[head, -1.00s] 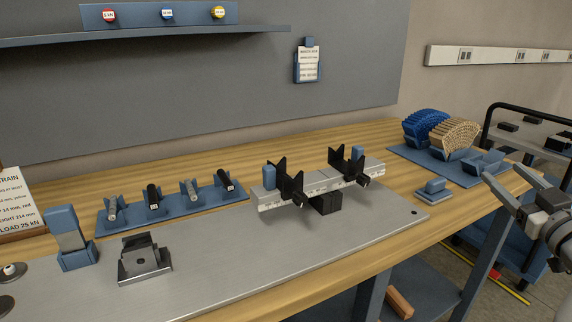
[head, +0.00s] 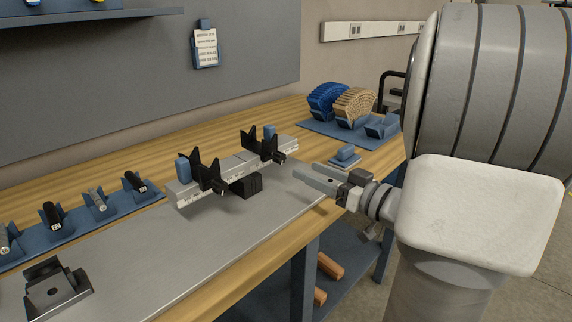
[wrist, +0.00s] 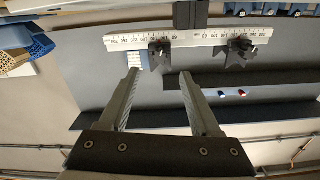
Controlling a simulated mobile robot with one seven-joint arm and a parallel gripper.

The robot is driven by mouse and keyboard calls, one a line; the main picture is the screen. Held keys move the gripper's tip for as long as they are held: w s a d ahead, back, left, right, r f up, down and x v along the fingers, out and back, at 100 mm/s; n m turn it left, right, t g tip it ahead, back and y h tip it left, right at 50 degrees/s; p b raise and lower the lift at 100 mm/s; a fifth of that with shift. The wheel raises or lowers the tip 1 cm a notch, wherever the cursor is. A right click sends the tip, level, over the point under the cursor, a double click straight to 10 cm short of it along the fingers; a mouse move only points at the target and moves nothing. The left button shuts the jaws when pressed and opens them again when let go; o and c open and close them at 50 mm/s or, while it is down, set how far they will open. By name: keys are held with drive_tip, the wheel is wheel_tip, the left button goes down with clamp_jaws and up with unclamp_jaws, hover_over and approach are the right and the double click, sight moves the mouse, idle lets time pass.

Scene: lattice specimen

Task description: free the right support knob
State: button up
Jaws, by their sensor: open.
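A ruled metal beam (head: 240,165) carries two black notched supports. The right support (head: 250,143) has a dark knob (head: 279,157) on its front face. The left support (head: 197,170) has a similar knob (head: 217,187). In the wrist view, the picture is turned, so the right support's knob (wrist: 160,50) shows left of the other support (wrist: 238,48). My gripper (head: 305,171) is open and empty, just right of the beam's right end. In the wrist view its fingertips (wrist: 160,74) lie on either side of the right knob's line, apart from it. The knob's locking state cannot be told.
The beam sits on a black block (head: 245,186) over a grey metal plate (head: 190,245). A small blue block (head: 345,156) lies behind my gripper. Blue and tan lattice specimens (head: 355,103) stand on a blue mat at the back right. A row of pins in blue holders (head: 98,200) is at left.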

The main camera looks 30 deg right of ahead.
sight(283, 159)
drive_tip(key=b+x, duration=0.1)
drive_tip(key=x, duration=0.7)
drive_tip(key=shift+c, duration=0.2)
clamp_jaws()
